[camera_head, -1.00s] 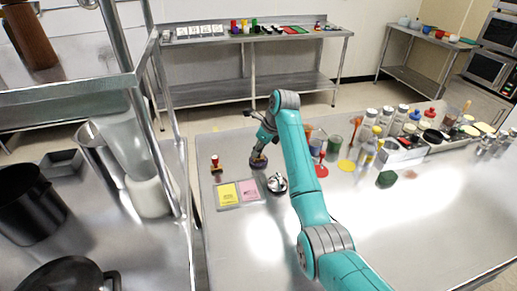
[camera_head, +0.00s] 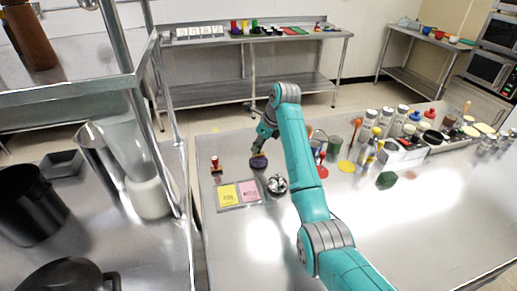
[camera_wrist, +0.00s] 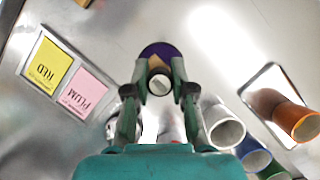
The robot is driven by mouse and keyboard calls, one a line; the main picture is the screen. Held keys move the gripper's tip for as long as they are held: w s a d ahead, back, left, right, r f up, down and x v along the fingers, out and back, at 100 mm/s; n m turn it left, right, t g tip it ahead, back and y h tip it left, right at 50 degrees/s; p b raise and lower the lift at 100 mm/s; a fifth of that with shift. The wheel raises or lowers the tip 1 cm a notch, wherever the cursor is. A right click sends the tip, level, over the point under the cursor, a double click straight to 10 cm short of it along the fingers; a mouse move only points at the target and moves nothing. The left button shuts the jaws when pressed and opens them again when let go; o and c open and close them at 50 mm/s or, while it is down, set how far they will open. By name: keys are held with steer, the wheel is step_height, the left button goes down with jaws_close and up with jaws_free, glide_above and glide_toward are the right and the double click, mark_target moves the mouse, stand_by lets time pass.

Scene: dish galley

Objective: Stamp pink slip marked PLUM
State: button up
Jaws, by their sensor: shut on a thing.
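The pink slip (camera_head: 249,189) marked PLUM lies in a flat grey tray beside a yellow slip (camera_head: 228,195). In the wrist view the pink slip (camera_wrist: 83,95) reads PLUM and the yellow slip (camera_wrist: 48,66) reads RED. My gripper (camera_head: 260,149) is shut on a stamp (camera_wrist: 158,80) with a round handle end and a wooden block. It holds the stamp over the dark purple ink pad (camera_head: 258,163), which also shows in the wrist view (camera_wrist: 158,49). The stamp looks slightly above the pad. Its underside is hidden. No mark is clearly visible on the pink slip.
A red-handled stamp (camera_head: 215,165) stands left of the pad. A shiny metal item (camera_head: 277,184) sits right of the slip tray. The front of the table is clear.

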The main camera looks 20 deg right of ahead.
steer(key=shift+r, duration=2.3)
